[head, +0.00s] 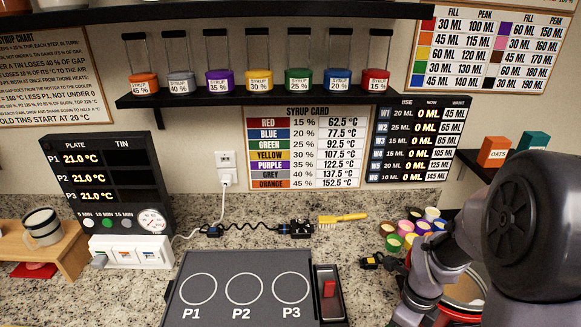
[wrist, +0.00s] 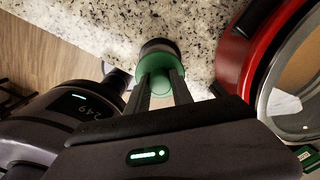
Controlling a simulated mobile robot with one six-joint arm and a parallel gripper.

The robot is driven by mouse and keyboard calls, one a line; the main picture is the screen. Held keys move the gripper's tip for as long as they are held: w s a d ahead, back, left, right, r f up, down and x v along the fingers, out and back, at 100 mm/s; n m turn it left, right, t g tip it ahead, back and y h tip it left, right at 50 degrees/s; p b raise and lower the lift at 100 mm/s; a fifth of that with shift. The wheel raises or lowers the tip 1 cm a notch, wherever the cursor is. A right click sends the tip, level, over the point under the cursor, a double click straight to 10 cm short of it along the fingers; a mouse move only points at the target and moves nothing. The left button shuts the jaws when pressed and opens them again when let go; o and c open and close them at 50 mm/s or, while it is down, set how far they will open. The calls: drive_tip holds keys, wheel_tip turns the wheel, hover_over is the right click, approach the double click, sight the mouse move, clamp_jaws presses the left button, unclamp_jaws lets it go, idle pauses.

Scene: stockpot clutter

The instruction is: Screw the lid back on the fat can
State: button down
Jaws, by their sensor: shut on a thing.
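In the wrist view my gripper (wrist: 160,82) is shut on a green round piece (wrist: 157,63). A dark cylindrical part (wrist: 157,46) shows just beyond the green, against the speckled counter. I cannot tell whether these are the fat can and its lid together or only one of them, nor whether any lid sits straight. In the head view my arm at the right covers the gripper and what it holds. No other fat can or loose lid is clearly seen.
A large red-rimmed pot (wrist: 231,62) stands close on the right in the wrist view. Coloured cups (head: 410,226) cluster beside my arm. The hotplate (head: 243,287) and yellow brush (head: 343,219) lie left.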

drive_tip(key=shift+f+m+b, duration=0.2)
drive_tip(key=shift+m+b, duration=1.2)
drive_tip(key=shift+m, duration=0.3)
drive_tip(key=shift+r+m, duration=0.2)
drive_tip(key=shift+m, duration=0.4)
drive_tip(key=c, duration=1)
unclamp_jaws()
drive_tip(key=shift+c, duration=0.2)
